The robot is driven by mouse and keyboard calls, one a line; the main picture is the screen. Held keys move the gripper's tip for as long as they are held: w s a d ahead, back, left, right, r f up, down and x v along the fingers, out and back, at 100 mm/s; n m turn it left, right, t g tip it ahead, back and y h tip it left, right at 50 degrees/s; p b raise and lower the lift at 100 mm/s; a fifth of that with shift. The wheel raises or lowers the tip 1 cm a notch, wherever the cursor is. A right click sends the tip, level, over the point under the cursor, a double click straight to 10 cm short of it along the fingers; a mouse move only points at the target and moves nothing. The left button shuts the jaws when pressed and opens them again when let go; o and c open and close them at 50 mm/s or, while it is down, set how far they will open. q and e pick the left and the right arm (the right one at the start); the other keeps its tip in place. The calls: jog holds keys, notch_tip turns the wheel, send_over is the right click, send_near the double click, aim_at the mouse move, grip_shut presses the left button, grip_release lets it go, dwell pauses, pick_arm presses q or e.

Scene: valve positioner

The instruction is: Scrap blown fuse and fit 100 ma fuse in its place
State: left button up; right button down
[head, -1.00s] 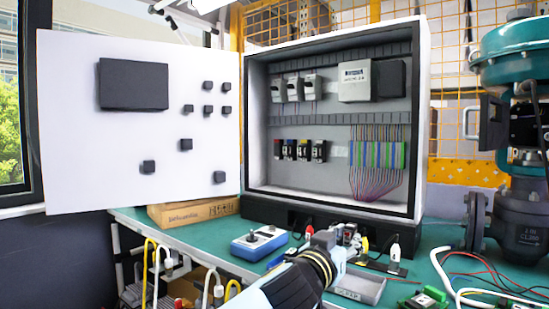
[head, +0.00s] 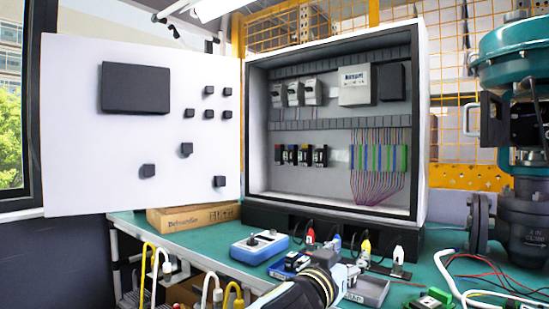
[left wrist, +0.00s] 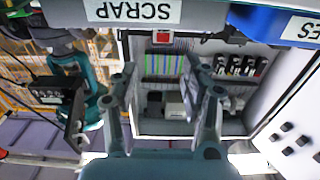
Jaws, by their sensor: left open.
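My left gripper (head: 345,268) is above the bench in front of the cabinet, next to the grey scrap tray (head: 372,290). In the left wrist view its fingers (left wrist: 165,85) are apart, with nothing seen between them. The label "SCRAP" (left wrist: 133,10) shows at the top there. A blue bin (left wrist: 262,22) with a label ending in "ES" is beside it; it also shows in the head view (head: 278,271), partly behind my gripper. Several fuse holders (head: 300,155) sit in a row inside the cabinet. I cannot tell the blown fuse or the 100 mA fuse apart. My right gripper is not in view.
The open cabinet (head: 421,130) stands at the back, its white door (head: 70,120) swung left. A blue meter box (head: 259,247), coloured plugs (head: 310,237) and a green circuit board (head: 428,301) lie on the bench. A large valve (head: 525,215) stands at the right.

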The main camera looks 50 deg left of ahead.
pick_arm(q)
jog(key=v, duration=1.2)
